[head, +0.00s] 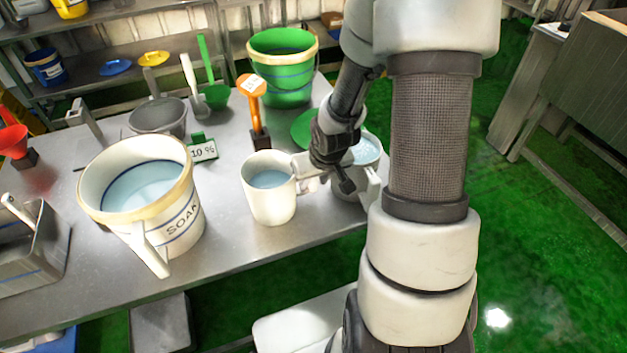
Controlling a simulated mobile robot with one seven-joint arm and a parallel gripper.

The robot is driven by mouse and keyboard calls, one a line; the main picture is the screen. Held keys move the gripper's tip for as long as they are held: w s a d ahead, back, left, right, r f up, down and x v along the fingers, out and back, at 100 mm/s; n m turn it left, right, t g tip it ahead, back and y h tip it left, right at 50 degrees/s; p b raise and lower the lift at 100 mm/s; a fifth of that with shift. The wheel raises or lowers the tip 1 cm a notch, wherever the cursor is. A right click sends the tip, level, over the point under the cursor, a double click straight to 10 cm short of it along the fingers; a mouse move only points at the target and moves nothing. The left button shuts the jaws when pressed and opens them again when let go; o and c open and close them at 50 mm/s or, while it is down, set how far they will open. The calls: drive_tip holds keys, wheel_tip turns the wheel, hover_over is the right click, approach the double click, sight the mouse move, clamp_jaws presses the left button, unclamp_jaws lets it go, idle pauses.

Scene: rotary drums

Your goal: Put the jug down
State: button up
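The white jug (270,200) holds pale blue water and is upright near the front edge of the metal table (240,245). Its handle (305,172) points right, into my gripper (328,170). The dark fingers appear closed around the handle, though the far finger is partly hidden. I cannot tell whether the jug's base touches the table or is slightly above it. A second pale vessel with water (367,150) stands just right of the gripper, partly hidden behind my arm.
A large white bucket marked SOAK (180,225) with water stands left of the jug. Behind are a 10 % sign (204,150), an orange-handled tool (256,110), a green bucket (283,65) and a grey bowl (160,118). Some bare tabletop lies between bucket and jug.

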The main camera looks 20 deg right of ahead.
drive_tip(key=p+v, duration=0.5)
drive_tip(key=v, duration=0.6)
